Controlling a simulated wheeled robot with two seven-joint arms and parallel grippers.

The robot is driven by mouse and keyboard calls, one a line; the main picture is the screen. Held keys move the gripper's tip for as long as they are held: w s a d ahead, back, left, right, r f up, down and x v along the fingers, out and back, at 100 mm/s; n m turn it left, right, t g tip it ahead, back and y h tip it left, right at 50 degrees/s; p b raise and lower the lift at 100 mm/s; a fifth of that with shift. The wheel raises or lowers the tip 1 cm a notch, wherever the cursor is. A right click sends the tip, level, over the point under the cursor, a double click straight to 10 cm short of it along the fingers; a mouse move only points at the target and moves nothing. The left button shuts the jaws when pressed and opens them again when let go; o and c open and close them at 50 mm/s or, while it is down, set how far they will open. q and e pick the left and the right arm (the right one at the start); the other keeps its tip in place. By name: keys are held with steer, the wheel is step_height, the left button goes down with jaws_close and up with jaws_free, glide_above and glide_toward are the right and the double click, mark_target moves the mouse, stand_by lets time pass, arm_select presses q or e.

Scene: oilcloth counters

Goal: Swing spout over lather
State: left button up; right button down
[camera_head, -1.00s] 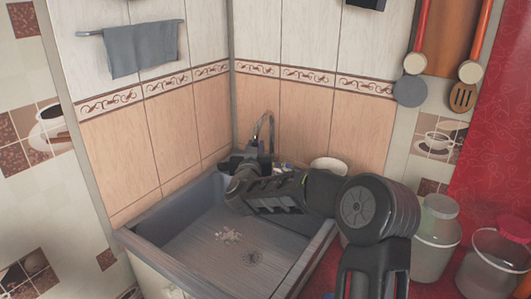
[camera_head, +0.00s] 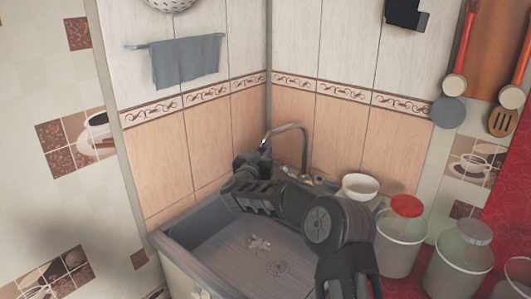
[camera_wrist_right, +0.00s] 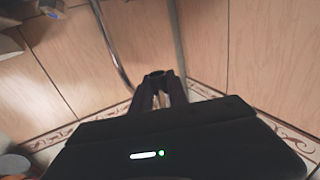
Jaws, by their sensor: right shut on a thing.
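The metal spout (camera_head: 291,127) is a thin bent tube above the sink's back corner. Its tip points left in the head view. My right gripper (camera_head: 263,146) is shut on the spout near its tip. In the right wrist view the closed fingers (camera_wrist_right: 160,82) show, with the metal tube (camera_wrist_right: 108,40) beside them; the grip itself is hard to see there. The white lather (camera_head: 260,242) is a small patch on the sink floor, in front of the spout and lower down. My left gripper is not in view.
The grey sink (camera_head: 185,247) stands in a tiled corner, walls close behind. A white bowl (camera_head: 360,186) sits by its right back edge. A towel (camera_head: 187,62) hangs on the left wall.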

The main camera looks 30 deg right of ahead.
steer(key=shift+r, duration=0.1)
steer(key=c, duration=1.3)
jaws_free()
steer(key=shift+a, duration=0.1)
steer(key=shift+s+a, duration=0.4)
steer(key=b+v, duration=0.1)
steer(key=v, duration=0.5)
steer(key=shift+s+b, duration=0.25)
steer(key=shift+b, duration=0.15)
steer(key=shift+a, duration=0.15)
